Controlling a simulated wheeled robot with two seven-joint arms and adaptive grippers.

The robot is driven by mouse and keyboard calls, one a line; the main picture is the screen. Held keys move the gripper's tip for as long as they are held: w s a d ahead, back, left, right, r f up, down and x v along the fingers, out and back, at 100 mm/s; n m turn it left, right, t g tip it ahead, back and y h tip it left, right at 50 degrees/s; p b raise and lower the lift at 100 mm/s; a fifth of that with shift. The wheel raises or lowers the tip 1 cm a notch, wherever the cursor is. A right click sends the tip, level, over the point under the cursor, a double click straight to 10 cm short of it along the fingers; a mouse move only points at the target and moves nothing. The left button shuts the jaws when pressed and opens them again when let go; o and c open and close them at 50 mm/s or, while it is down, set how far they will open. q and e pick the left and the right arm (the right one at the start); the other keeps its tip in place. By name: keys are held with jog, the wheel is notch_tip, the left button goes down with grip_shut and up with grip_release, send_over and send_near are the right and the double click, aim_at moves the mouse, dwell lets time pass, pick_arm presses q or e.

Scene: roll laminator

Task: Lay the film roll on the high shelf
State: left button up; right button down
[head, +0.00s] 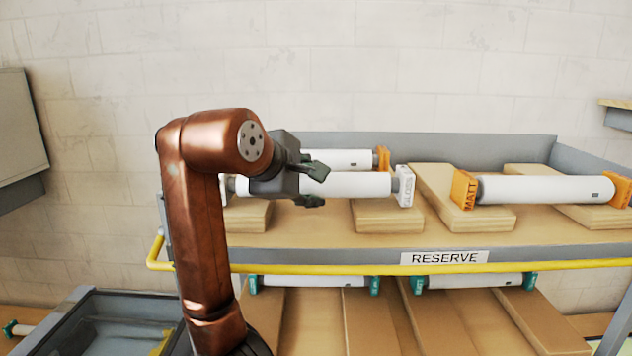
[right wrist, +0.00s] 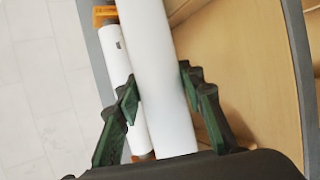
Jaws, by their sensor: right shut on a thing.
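My right gripper (head: 314,186) is shut around the middle of a white film roll (head: 350,185), whose right end cap is white and lettered, seemingly GLOSS. The roll lies level across the picture, over or on wooden blocks (head: 385,215) of the high shelf (head: 330,241); I cannot tell whether it touches them. The right wrist view shows the roll (right wrist: 160,70) between the green-black fingers (right wrist: 158,92). The gripper and arm hide part of the roll's left half. My left gripper is not in view.
The high shelf, marked RESERVE (head: 444,257), has a yellow front rail (head: 400,265). An orange-capped roll (head: 340,159) lies just behind; another, marked MATT (head: 545,189), lies right. Teal-capped rolls (head: 318,283) lie on the lower tier. A grey bin (head: 85,300) stands lower left.

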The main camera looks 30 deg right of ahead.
jog(key=shift+w+f, duration=0.45)
jog(key=shift+w, duration=0.15)
jog(key=shift+s+r, duration=0.1)
jog(key=shift+s, duration=0.5)
jog(key=c, duration=1.5)
grip_release()
jog(key=shift+w+f, duration=0.25)
jog(key=shift+w, duration=0.1)
jog(key=shift+o, duration=0.9)
jog(key=shift+s+r, duration=0.1)
jog(key=shift+s, duration=0.2)
jog(key=shift+w, duration=0.1)
jog(key=shift+r, duration=0.3)
pick_arm(q)
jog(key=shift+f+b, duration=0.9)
jog(key=shift+b, duration=0.15)
pick_arm(e)
jog(key=shift+v, duration=5.95)
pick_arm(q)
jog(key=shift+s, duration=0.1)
pick_arm(e)
jog(key=shift+f, duration=0.15)
jog(key=shift+d, duration=0.1)
